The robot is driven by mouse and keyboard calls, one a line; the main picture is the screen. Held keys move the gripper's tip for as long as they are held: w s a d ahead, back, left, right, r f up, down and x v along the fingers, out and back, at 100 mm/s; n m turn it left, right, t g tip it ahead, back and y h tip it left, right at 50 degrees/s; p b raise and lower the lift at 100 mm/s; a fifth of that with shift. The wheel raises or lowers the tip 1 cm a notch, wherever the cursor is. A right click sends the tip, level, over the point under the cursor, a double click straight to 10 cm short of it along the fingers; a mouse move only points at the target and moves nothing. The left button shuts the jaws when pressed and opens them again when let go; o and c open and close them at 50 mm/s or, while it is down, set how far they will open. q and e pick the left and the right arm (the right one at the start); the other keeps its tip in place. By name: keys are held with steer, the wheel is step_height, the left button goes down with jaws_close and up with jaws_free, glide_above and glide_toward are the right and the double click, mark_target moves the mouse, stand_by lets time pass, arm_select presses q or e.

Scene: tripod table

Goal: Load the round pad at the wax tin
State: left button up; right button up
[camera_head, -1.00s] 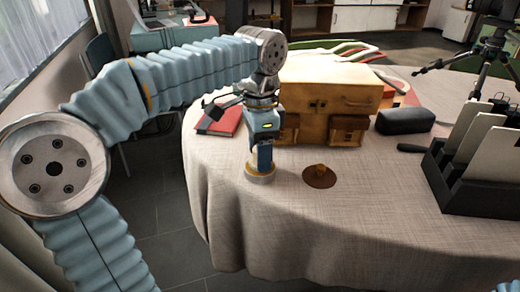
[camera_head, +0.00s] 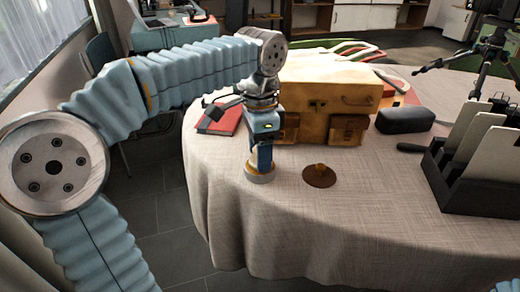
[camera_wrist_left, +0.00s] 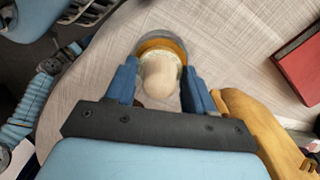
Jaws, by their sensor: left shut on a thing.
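The wax tin (camera_head: 260,177) is a low round silver tin near the table's left front edge. In the left wrist view the tin (camera_wrist_left: 163,40) shows its silver wall and amber inside. My left gripper (camera_head: 262,158) points down over it. In the left wrist view the left gripper (camera_wrist_left: 160,82) is shut on the pale rounded knob of the round pad (camera_wrist_left: 160,76). A thin pale green-white edge of the pad shows around the knob, in front of the amber. Whether the pad touches the wax cannot be told. My right gripper is out of view.
A brown disc with a raised knob (camera_head: 319,176) lies right of the tin. A tan case (camera_head: 330,85) stands behind, with a red book (camera_head: 220,118) left of it. A black pouch (camera_head: 405,120) and black rack (camera_head: 470,190) are right. The front middle cloth is clear.

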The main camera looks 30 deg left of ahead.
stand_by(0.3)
arm_select(q)
step_height(320, 180, up, 3)
steer(key=p, duration=0.3)
step_height(320, 180, up, 2)
steer(key=shift+r+p, duration=0.1)
steer(key=shift+p, duration=0.55)
steer(key=shift+r, duration=0.9)
